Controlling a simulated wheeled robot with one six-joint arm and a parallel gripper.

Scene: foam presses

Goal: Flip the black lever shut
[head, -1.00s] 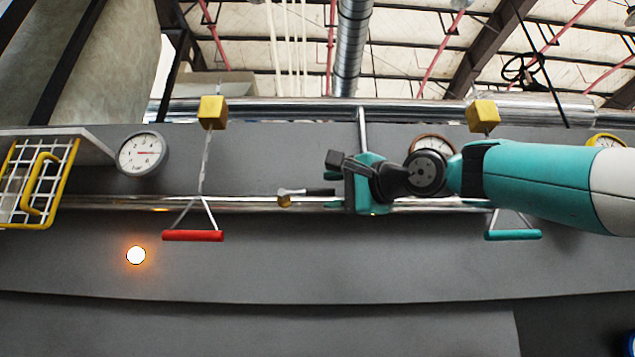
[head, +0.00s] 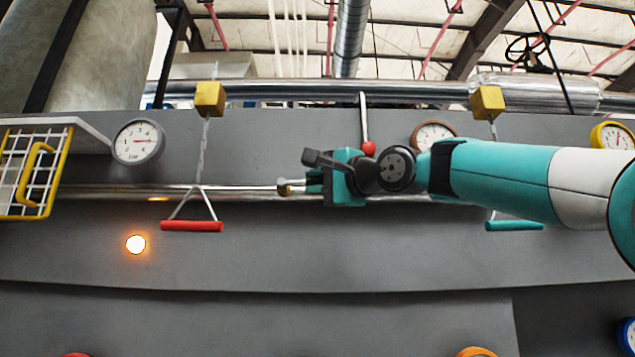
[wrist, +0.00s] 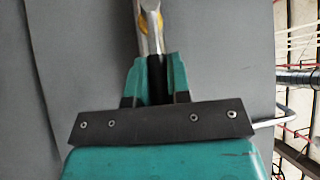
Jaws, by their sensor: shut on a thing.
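The black lever (head: 300,183) belongs to a small brass valve (head: 285,187) on the shiny horizontal pipe, and it points right along the pipe. Most of its black handle is hidden by my gripper (head: 314,182) in the head view. In the wrist view my gripper (wrist: 156,72) has its two teal fingers closed on both sides of the black handle. The lever's metal shank (wrist: 148,38) runs up from the fingertips to the brass part (wrist: 150,18) at the top edge.
A red pull handle (head: 192,226) hangs left of the valve and a teal one (head: 514,226) hangs at right. A rod with a red knob (head: 368,148) hangs just above my gripper. A gauge (head: 138,142) and a wire basket (head: 30,172) are at left.

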